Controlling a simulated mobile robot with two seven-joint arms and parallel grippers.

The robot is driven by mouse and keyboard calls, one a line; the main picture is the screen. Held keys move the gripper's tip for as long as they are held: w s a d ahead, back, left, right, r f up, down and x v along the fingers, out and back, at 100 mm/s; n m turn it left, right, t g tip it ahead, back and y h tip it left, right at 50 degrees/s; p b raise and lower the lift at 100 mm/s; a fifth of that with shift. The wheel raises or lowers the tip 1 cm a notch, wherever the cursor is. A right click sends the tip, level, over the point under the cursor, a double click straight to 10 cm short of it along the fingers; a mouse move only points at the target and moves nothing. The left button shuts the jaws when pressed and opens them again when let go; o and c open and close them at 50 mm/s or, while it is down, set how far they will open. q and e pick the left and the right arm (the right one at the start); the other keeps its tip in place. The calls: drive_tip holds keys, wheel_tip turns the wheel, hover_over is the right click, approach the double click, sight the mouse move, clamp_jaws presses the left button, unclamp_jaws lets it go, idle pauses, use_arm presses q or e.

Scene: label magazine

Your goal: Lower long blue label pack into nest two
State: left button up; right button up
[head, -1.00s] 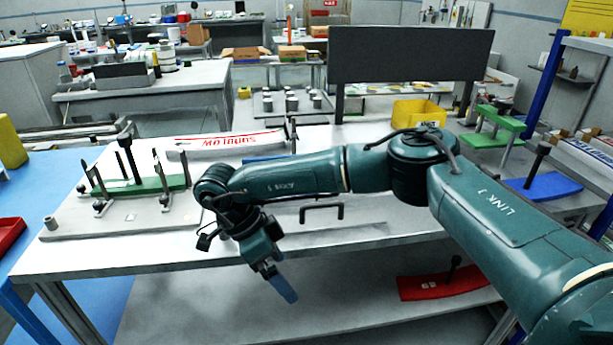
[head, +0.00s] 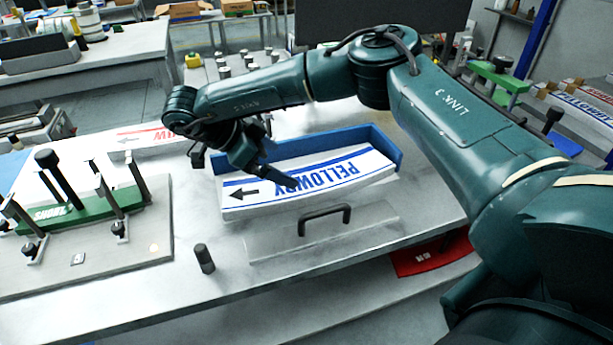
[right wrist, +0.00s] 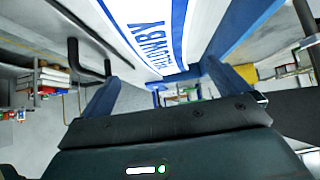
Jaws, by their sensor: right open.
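The long pack (head: 235,205), white with blue stripes, blue PELLOWBY lettering and a black arrow, lies in front of a blue raised back wall (head: 370,140) on the table. It also shows large in the right wrist view (right wrist: 150,30). My right gripper (head: 285,183) is over the pack's middle, pointing down. In the right wrist view its two fingers are wide apart, with nothing clamped between them. Whether a finger touches the pack I cannot tell. A grey fixture plate (head: 120,250) stands at left, with a small number tag (head: 78,258) too small to read surely. My left gripper is not in view.
Black-knobbed posts (head: 60,180) and a green holder (head: 70,215) rise from the fixture plate. A short dark peg (head: 203,258) stands right of it. A black handle (head: 325,218) on a clear plate is in front of the pack. A red piece (head: 430,255) lies below.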

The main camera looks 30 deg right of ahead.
sight(308, 178)
drive_tip(key=p+x, duration=0.2)
drive_tip(key=x, duration=0.7)
drive_tip(key=shift+f, duration=0.25)
drive_tip(key=shift+r, duration=0.1)
drive_tip(key=c, duration=1.2)
